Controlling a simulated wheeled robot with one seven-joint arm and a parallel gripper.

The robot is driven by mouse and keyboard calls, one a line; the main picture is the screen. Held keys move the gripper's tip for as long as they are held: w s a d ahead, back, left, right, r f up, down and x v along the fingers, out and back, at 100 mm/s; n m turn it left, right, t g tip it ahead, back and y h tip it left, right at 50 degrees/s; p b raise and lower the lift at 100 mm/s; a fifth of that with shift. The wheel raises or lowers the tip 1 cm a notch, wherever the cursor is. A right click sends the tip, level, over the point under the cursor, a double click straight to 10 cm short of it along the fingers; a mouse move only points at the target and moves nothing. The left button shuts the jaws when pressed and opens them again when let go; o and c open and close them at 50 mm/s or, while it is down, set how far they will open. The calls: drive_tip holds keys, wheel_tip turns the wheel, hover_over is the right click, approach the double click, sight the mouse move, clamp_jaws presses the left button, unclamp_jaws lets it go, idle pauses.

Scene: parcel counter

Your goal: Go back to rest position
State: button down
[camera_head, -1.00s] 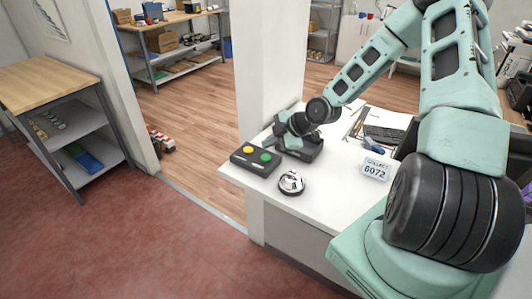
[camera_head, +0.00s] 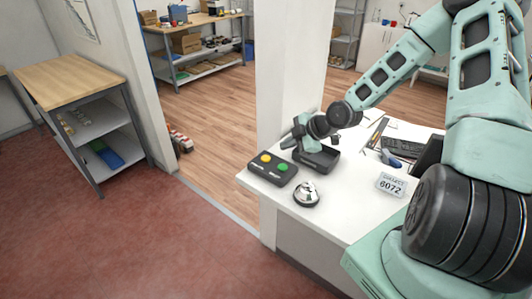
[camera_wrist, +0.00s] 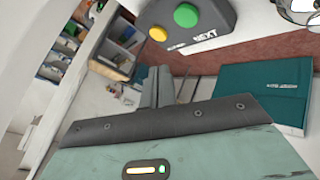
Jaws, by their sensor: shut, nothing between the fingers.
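My gripper (camera_wrist: 155,88) is shut and empty. My arm reaches in from the right in the head view. The gripper's tips are small and partly hidden there.
A white pillar (camera_head: 287,70) rises behind the gripper. A wooden-topped shelf (camera_head: 70,80) stands left; the red floor in front is clear.

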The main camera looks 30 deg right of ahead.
drive_tip(key=s+a+m+g+h+b, duration=0.1)
drive_tip(key=s+a+g+b, duration=0.25)
drive_tip(key=a, duration=0.45)
drive_tip(key=s+a+m+g+h+b, duration=0.1)
drive_tip(key=s+a+g+b, duration=0.1)
drive_tip(key=s+a, duration=0.45)
drive_tip(key=s+a+r+m+g+h+b, duration=0.1)
drive_tip(key=s+a+r+m+b, duration=0.1)
drive_tip(key=s+a, duration=0.4)
drive_tip(key=s+a+r+m+g+h+b, duration=0.1)
drive_tip(key=s+a, duration=0.5)
drive_tip(key=s, duration=0.7)
wheel_tip(320, 180, up, 3)
drive_tip(key=m+b, duration=0.1)
drive_tip(key=m, duration=0.1)
drive_tip(key=shift+s+a+f+m+b, duration=0.15)
drive_tip(key=shift+s+a+m+b, duration=0.15)
drive_tip(key=shift+s+b, duration=0.1)
